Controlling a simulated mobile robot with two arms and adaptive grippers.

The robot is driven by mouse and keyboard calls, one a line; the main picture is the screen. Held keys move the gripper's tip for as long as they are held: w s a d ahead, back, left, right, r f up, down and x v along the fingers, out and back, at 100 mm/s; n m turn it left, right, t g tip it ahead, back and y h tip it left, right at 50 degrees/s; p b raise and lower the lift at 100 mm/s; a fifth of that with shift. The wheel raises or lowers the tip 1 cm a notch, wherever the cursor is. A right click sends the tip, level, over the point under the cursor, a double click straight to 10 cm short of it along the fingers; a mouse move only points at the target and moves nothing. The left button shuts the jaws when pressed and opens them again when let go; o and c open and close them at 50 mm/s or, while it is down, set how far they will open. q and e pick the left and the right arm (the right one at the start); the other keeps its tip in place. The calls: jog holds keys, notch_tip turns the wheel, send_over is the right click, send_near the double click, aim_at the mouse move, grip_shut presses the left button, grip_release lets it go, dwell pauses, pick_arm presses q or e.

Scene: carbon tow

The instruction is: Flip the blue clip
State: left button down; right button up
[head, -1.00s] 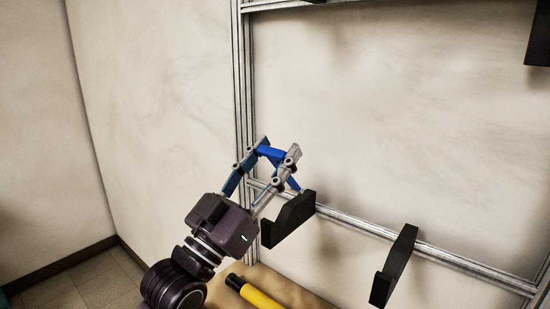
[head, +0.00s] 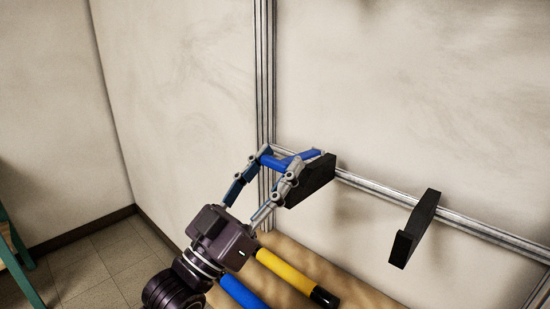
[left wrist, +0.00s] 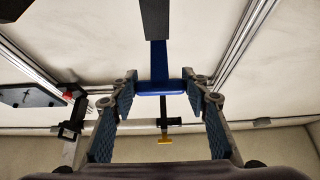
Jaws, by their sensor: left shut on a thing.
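The blue clip (head: 275,162) is gripped between the fingertips of my left gripper (head: 280,162), in the middle of the head view. A blue part of it reaches right, past the near finger, over the top of the nearer black bracket (head: 316,182). I cannot tell whether it touches the bracket. In the left wrist view the clip (left wrist: 160,86) spans crosswise between the two fingertips (left wrist: 161,87), with a blue arm running up from its middle. Part of the clip is hidden by the fingers. My right gripper is not in view.
A metal rail (head: 373,191) carries the nearer bracket and a second black bracket (head: 415,228) to the right. A vertical post (head: 265,75) stands behind the gripper. A yellow tube (head: 288,273) and a blue tube (head: 242,292) lie below on a wooden surface (head: 345,275).

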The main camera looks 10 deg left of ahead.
pick_arm(q)
jog(key=shift+w+d+f, duration=0.1)
jog(key=shift+w+f, duration=0.05)
jog(key=shift+f, duration=0.7)
jog(key=c, duration=1.5)
grip_release()
jog(key=o, duration=0.4)
jog(key=shift+w+d, duration=0.25)
jog(key=shift+w, duration=0.05)
jog(key=shift+s+a+r, duration=0.2)
jog(key=shift+s, duration=0.05)
jog(key=v, duration=1.2)
jog(key=shift+d, duration=0.1)
jog(key=shift+w+f, duration=0.1)
